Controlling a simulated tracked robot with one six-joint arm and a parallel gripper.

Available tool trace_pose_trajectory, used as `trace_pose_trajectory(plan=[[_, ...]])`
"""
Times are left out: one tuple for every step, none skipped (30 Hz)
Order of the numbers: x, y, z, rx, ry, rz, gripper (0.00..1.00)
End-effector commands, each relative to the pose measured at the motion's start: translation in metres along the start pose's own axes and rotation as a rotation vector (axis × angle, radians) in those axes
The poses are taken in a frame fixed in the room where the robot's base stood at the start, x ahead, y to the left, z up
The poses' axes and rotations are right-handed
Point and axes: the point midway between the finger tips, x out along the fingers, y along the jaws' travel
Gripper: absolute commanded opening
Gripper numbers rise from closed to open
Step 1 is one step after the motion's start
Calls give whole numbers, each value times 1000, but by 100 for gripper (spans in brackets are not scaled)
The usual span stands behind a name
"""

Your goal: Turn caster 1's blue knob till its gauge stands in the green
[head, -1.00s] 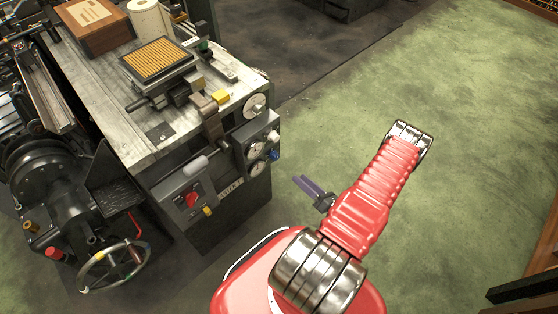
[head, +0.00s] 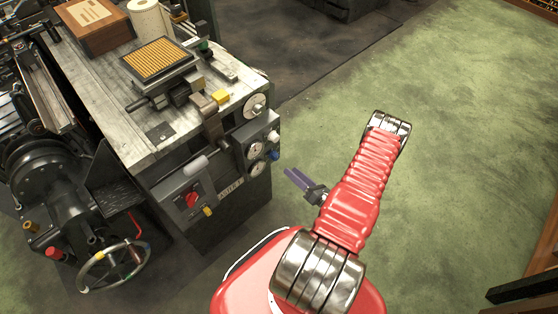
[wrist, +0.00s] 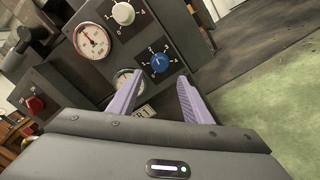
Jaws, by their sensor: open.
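The blue knob (head: 274,155) sits on the right side of the dark control panel of the caster (head: 228,215). In the wrist view the blue knob (wrist: 159,63) has a white pointer mark and a ring of white numbers. A lower gauge (wrist: 121,76) is left of it, partly hidden by my left finger, and its reading cannot be told. My gripper (wrist: 161,78) is open and empty, its two purple fingers pointing at the panel below the knob and apart from it. In the head view my gripper (head: 292,174) is just right of the panel, below the knob.
A white knob (wrist: 123,13) and an upper gauge (wrist: 92,40) with a red needle are above on the panel. A red switch (wrist: 35,104) is at left. A handwheel (head: 113,265) stands left of the caster.

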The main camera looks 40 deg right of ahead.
Motion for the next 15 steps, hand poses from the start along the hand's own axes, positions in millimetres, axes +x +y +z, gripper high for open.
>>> trace_pose_trajectory(plan=[[6,1,0,0,1,2,45],[9,1,-1,0,2,3,45],[14,1,0,0,1,3,45],[17,1,0,0,1,2,45],[20,1,0,0,2,3,45],[25,1,0,-1,2,3,45],[28,0,0,-1,1,2,45],[31,1,0,-1,1,3,45],[36,1,0,-1,2,3,45],[39,1,0,-1,1,2,45],[42,1,0,-1,1,3,45],[47,1,0,0,2,3,45],[50,1,0,0,2,2,45],[54,1,0,-1,2,2,45],[59,1,0,-1,2,3,45]])
